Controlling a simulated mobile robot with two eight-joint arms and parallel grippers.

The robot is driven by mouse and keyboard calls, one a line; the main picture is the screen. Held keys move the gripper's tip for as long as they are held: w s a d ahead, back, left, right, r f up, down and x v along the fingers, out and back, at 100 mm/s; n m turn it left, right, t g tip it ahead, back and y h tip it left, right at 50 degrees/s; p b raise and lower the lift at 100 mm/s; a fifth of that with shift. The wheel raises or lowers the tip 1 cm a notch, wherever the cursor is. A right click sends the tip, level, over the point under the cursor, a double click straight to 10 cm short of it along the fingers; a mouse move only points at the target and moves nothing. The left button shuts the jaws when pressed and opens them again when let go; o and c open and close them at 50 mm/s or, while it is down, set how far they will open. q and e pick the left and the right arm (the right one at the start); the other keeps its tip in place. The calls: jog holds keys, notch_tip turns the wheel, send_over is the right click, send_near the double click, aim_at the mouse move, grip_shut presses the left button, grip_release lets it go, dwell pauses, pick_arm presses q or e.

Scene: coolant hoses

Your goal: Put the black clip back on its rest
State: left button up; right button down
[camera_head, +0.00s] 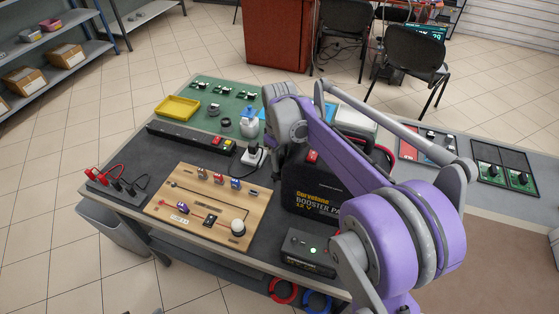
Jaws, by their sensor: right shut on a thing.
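My right arm (345,150) comes in from the lower right and reaches over the bench. Its grey end (284,115) is above the back of the black booster pack (306,197). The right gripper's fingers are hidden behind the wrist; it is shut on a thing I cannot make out. A red part (312,156) shows on top of the pack, and a dark cable (384,157) loops at its right side. I cannot pick out the black clip or its rest; the arm covers part of the pack. My left gripper is not in view.
A wooden board (190,225) with small parts lies left of the pack. A dark block with red and black leads (115,182) is at the left edge. A grey box with a green light (307,250) stands in front. A yellow tray (177,107) sits at the back left.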

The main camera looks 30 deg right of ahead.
jog(key=shift+f, duration=0.1)
dwell(0.3)
jog(key=shift+c, duration=1.7)
grip_release()
notch_tip(320, 180, up, 9)
jog(key=p, duration=0.4)
jog(key=shift+p, duration=0.35)
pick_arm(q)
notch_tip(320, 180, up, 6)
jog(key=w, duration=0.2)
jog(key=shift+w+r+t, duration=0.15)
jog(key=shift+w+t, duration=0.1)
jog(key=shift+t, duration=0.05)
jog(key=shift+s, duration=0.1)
